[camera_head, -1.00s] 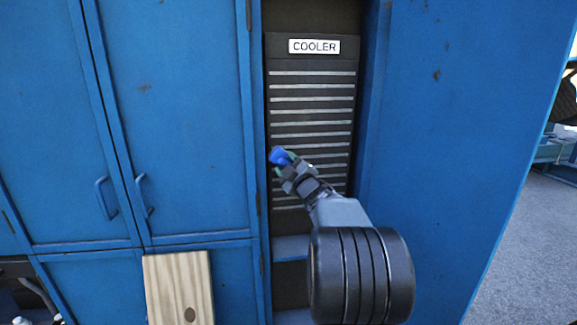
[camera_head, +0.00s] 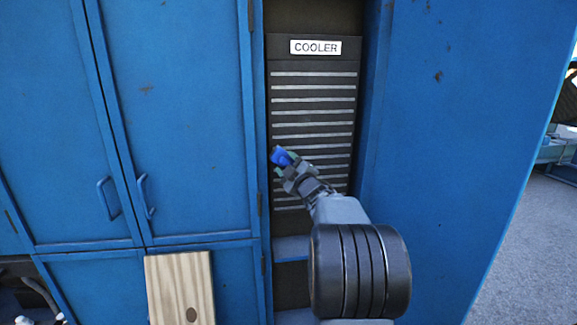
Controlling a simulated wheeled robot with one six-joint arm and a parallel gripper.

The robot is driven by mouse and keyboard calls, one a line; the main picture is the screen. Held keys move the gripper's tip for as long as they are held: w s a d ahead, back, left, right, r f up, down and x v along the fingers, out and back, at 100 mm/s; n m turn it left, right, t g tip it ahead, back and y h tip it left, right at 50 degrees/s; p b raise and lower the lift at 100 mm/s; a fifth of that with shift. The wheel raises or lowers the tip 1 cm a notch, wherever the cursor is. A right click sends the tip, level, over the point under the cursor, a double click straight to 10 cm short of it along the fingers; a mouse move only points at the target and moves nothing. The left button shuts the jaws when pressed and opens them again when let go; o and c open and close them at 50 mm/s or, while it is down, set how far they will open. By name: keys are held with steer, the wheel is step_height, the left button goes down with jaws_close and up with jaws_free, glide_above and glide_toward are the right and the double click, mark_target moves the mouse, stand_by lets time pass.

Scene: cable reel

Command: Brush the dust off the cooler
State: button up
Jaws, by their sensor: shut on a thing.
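The cooler (camera_head: 313,95) is a tall dark panel with several pale horizontal slats, set in a recess of the blue cabinet. A white label (camera_head: 315,47) at its top reads COOLER. My gripper (camera_head: 286,163) is in front of the lower left part of the slats, reaching up from below. It is shut on a small blue thing (camera_head: 281,156), seemingly the brush handle. The bristles cannot be made out. I cannot tell whether the held thing touches the slats. My wrist and arm hide part of the lower slats.
Blue cabinet doors (camera_head: 185,110) with handles (camera_head: 146,196) stand at the left. A flat blue side panel (camera_head: 450,130) is at the right of the recess. A wooden board (camera_head: 180,285) with a knot stands at the bottom, left of my arm. Grey floor (camera_head: 530,250) shows at the far right.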

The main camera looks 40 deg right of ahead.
steer(key=shift+w+d, duration=0.4)
steer(key=shift+w, duration=0.45)
steer(key=shift+d, duration=0.15)
